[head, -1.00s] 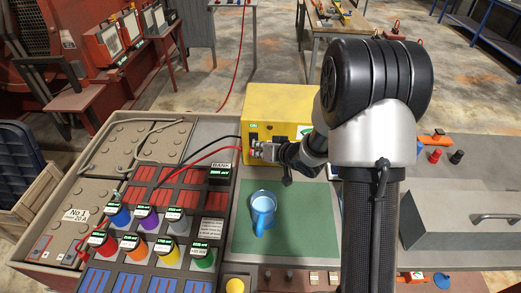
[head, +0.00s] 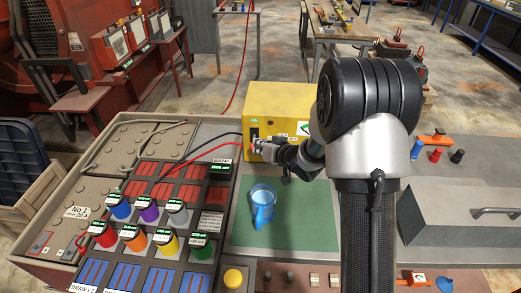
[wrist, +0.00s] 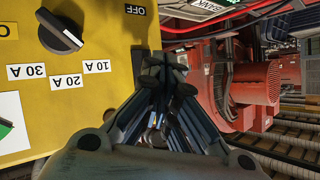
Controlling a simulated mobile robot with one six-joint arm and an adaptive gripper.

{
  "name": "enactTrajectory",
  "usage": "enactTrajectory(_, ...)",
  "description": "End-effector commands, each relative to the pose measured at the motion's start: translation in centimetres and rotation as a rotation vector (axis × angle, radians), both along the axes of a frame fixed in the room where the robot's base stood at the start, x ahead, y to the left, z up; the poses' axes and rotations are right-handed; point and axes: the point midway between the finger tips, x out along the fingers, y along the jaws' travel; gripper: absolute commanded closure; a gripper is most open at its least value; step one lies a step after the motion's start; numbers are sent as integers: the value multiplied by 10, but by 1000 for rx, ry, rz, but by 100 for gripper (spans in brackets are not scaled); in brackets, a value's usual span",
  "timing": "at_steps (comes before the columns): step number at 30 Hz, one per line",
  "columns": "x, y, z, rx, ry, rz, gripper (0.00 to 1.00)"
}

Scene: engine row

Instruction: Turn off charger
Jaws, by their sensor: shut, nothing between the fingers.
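The charger is a yellow box (head: 285,122) at the back of the bench in the head view. A small green label or lamp (head: 253,122) shows at its upper left. In the wrist view its yellow face (wrist: 95,105) fills the left side, with a dark rotary knob (wrist: 60,32), labels 30 A, 20 A and 10 A, and an OFF label (wrist: 135,9) at the top. My gripper (head: 255,147) is at the charger's front left; its closed fingertips (wrist: 165,72) are just right of the face. Whether they touch it I cannot tell. Any switch lever there is hidden or unclear.
A blue mug (head: 262,207) stands on the green mat (head: 300,225) in front of the charger. Red and black cables run from the charger to the battery bank (head: 125,155) at left. Several coloured knobs stand on the front panel. A grey box (head: 460,215) is at right.

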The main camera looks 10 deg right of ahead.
Motion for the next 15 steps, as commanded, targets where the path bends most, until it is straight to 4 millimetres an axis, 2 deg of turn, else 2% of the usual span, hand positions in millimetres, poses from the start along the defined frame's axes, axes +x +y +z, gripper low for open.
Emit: enactTrajectory(15, 7, 1, -14, 0, 2, 0, 100)
